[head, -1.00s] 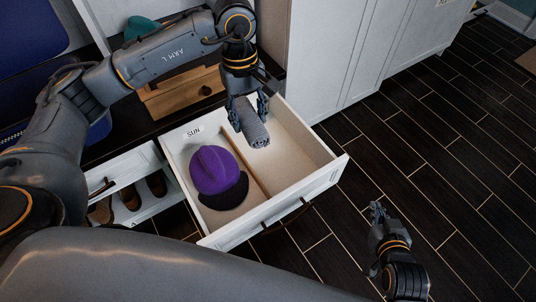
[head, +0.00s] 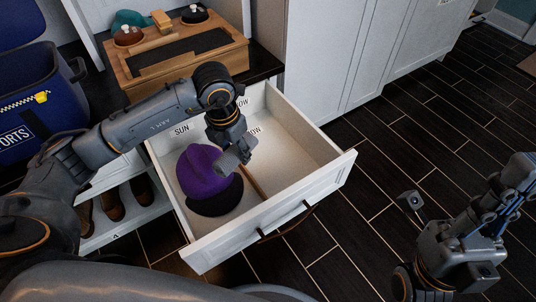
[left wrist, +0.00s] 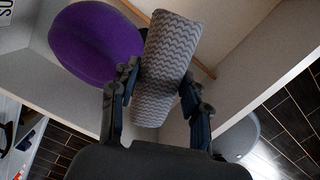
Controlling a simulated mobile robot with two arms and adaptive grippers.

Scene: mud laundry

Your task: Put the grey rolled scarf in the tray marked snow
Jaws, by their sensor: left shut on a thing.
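The grey rolled scarf (head: 238,152), with a zigzag pattern, is in my left gripper (head: 228,147), above the open drawer. In the left wrist view the scarf (left wrist: 168,55) lies between the two fingers (left wrist: 157,88), its far end beside the purple hat (left wrist: 95,42). The drawer has a left tray labelled SUN and a right tray (head: 295,145) whose label is partly hidden, with only "OW" readable. In the head view the scarf is near the divider, overlapping the hat's edge. My right gripper (head: 495,205) is at the right; its fingers are unclear.
The purple hat (head: 203,171) and a dark item (head: 216,197) are in the left tray. The right tray's visible floor is bare. A wooden box (head: 190,60) stands behind the drawer, a blue bin (head: 28,105) at far left. White cabinets (head: 330,55) stand behind right.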

